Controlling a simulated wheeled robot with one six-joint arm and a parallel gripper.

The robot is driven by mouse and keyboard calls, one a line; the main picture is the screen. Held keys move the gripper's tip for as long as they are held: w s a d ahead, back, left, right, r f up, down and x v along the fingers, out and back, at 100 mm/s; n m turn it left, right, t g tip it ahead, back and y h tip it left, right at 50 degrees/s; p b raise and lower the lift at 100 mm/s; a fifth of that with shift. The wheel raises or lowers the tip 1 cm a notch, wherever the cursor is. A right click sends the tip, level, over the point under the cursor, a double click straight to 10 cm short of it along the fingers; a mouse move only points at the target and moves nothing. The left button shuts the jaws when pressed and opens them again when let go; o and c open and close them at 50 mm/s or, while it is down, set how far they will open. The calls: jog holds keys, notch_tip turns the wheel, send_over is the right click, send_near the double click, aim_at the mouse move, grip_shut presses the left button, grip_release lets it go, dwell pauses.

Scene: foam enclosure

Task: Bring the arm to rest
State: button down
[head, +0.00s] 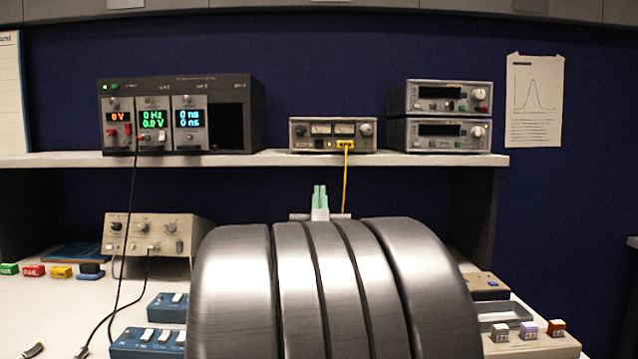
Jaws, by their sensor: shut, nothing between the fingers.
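My gripper (320,198) shows just above the top of my large grey metal arm link, near the middle of the head view. Its two pale green fingertips point up and are together, with nothing between them. They stand in front of the dark blue back wall, below the shelf (240,158). A yellow cable (345,185) hangs just to the right of the fingers. My arm fills the lower middle of the view and hides the bench behind it.
The shelf bears a rack of display modules (228,125), a two-meter box (331,145) and two stacked instruments (438,134). On the white bench (40,315) are a beige box (150,236), blue switch boxes (148,342), coloured blocks (61,272) and a grey tray (505,314). Black cables hang at left.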

jog(key=shift+s+f, duration=0.25)
jog(key=shift+f, duration=0.05)
jog(key=shift+w+r, duration=0.1)
jog(key=shift+r, duration=0.05)
